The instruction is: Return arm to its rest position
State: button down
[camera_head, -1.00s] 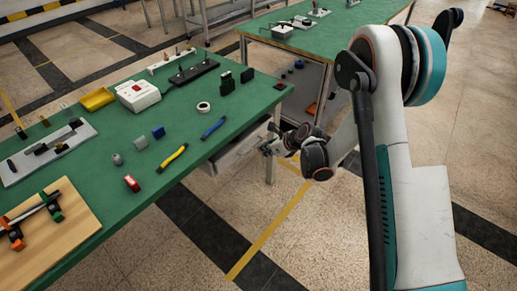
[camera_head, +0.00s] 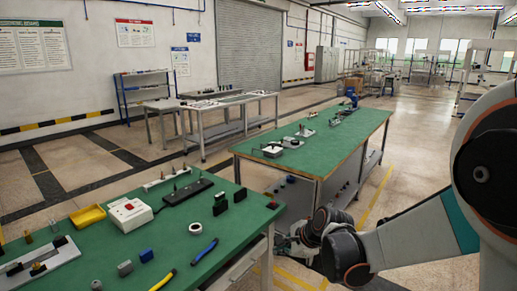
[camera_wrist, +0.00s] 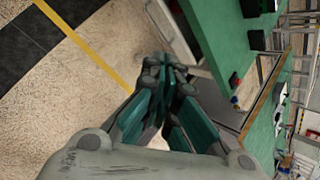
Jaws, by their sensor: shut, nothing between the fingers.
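My gripper (camera_head: 290,243) is at the front right corner of the near green table (camera_head: 165,228), beside its edge and partly hidden by my own wrist in the head view. In the wrist view my gripper (camera_wrist: 172,72) shows teal fingers drawn together at the tips with nothing between them. The floor and the edge of the near table (camera_wrist: 212,35) lie beyond the fingers. My arm reaches in from the right side of the head view, bent at the elbow.
The near table holds a white box with a red button (camera_head: 130,213), a yellow tray (camera_head: 87,217), a tape roll (camera_head: 196,228) and blue-handled pliers (camera_head: 203,251). A second green table (camera_head: 335,140) stands behind. The floor to the right of it is open.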

jog(key=s+d+r+n+h, duration=0.1)
jog(key=s+d+r+n, duration=0.2)
jog(key=s, duration=0.6)
jog(key=s+d+r+n+h, duration=0.2)
jog(key=s+d+r+n, duration=0.2)
jog(key=s+n, duration=0.4)
jog(key=s+d+r+n+t+h, duration=0.1)
jog(key=s+d+r+n, duration=0.3)
jog(key=s, duration=0.6)
jog(key=shift+s+d+r+n+h, duration=0.15)
jog(key=shift+s+d+n+h, duration=0.2)
jog(key=shift+d+n, duration=0.6)
jog(key=shift+w+a, duration=0.1)
jog(key=shift+a, duration=0.1)
